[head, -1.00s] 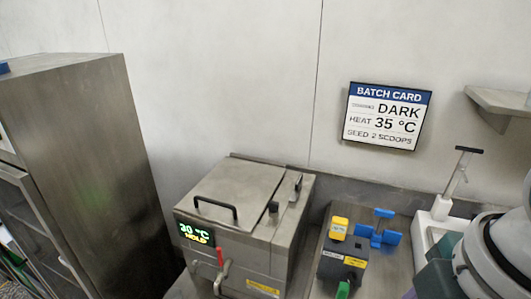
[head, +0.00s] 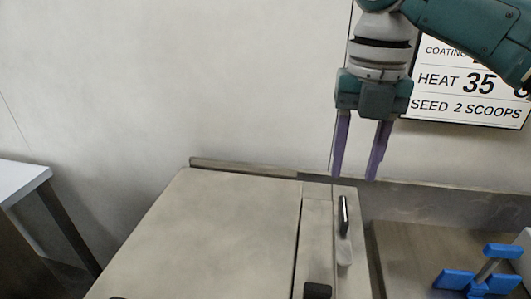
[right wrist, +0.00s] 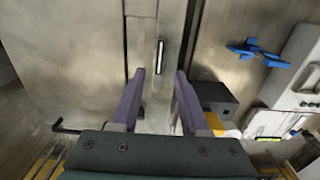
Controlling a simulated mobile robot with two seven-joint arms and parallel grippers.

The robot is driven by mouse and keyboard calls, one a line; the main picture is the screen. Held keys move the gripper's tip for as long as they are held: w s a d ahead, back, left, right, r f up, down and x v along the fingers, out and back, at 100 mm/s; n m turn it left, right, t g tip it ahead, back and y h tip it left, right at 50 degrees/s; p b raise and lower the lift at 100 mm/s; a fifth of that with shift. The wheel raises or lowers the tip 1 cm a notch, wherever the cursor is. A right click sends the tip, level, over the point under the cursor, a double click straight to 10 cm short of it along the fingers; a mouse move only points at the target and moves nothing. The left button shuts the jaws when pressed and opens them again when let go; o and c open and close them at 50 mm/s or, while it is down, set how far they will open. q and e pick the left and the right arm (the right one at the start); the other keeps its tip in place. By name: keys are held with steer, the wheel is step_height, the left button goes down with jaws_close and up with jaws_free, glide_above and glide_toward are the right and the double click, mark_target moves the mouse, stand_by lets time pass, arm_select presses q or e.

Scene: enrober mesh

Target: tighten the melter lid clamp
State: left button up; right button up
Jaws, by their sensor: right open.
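The melter's flat steel lid (head: 220,230) fills the lower middle of the head view. The lid clamp (head: 343,216), a slim dark lever with a bright edge, stands on the strip along the lid's right side. It also shows in the right wrist view (right wrist: 160,57), lying in line with the gap between my fingertips. My right gripper (head: 353,177) is open and empty, its purple fingers pointing down above the clamp's far end. In the right wrist view its fingers (right wrist: 159,74) are apart, with no contact visible. My left gripper is out of view.
A black knob (head: 317,290) sits on the strip nearer me. A blue fitting (head: 478,282) lies on the counter to the right. In the right wrist view a dark box (right wrist: 215,97) stands close right of the fingers. The batch card (head: 470,85) hangs behind my arm.

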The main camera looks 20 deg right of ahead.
mark_target(344, 208)
step_height(344, 208, down, 8)
steer(key=shift+s+r, duration=0.1)
steer(key=shift+r, duration=0.05)
jaws_close()
stand_by(0.4)
stand_by(1.1)
